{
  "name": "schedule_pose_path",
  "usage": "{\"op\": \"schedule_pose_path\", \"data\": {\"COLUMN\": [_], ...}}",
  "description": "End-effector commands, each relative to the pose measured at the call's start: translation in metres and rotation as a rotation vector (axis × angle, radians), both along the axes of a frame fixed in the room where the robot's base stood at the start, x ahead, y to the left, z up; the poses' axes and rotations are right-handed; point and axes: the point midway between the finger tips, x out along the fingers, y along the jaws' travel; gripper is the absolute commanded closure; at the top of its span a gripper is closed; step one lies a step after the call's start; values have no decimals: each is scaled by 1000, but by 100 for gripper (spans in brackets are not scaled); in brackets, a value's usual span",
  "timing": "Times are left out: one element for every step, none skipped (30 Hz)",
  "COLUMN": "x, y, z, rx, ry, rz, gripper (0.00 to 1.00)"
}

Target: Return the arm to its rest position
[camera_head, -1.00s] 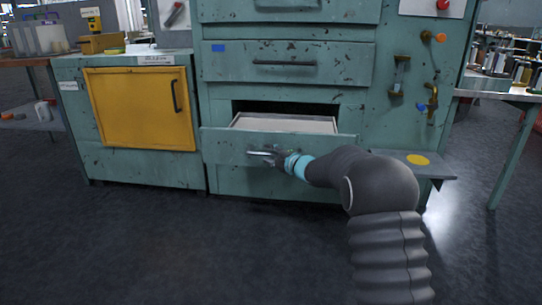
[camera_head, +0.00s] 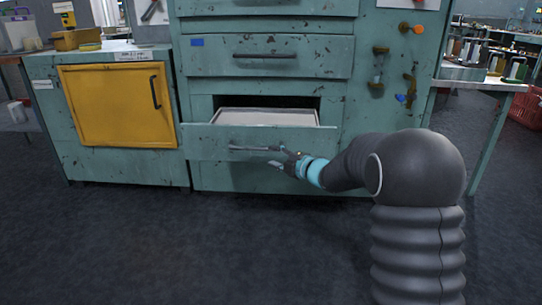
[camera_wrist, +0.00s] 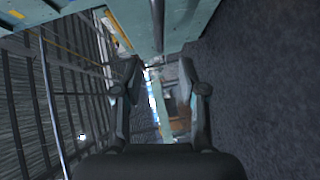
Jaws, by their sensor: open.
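My gripper (camera_head: 279,159) is in front of the open lower drawer (camera_head: 210,142), near the right end of its bar handle (camera_head: 248,148). Its fingers are spread and hold nothing. In the wrist view my gripper (camera_wrist: 160,75) shows two parted fingers with a gap between them. The drawer handle also shows in the wrist view as a dark bar (camera_wrist: 157,25) beyond the fingertips. My dark grey arm reaches in from the right of the head view. The drawer is pulled out and its pale inside (camera_head: 265,117) shows.
The green cabinet (camera_head: 265,20) has closed drawers above the open one. A yellow door (camera_head: 118,105) is shut at the left. A side table (camera_head: 480,78) with several items stands at the right. The dark floor (camera_head: 180,245) in front is clear.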

Motion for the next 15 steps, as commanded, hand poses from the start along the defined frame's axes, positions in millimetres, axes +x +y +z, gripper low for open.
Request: {"op": "schedule_pose_path", "data": {"x": [-1,-1,-1,-1,-1,-1,-1,-1,-1,-1,0,2,4,7,11], "y": [-1,-1,-1,-1,-1,-1,-1,-1,-1,0,-1,-4,-7,-12,-20], "z": [0,0,0,0,0,0,0,0,0,0,-1,-4,-8,-12,-19], "rx": [0,0,0,0,0,0,0,0,2,6,11,11,11,12,16], "ry": [0,0,0,0,0,0,0,0,2,6,15,38,58,82,124], "rz": [0,0,0,0,0,0,0,0,0,-1,-5,-24,-44,-71,-120], "gripper": [59,59,59,59,59,59,59,59,59,59,59,59,59,59,59]}}
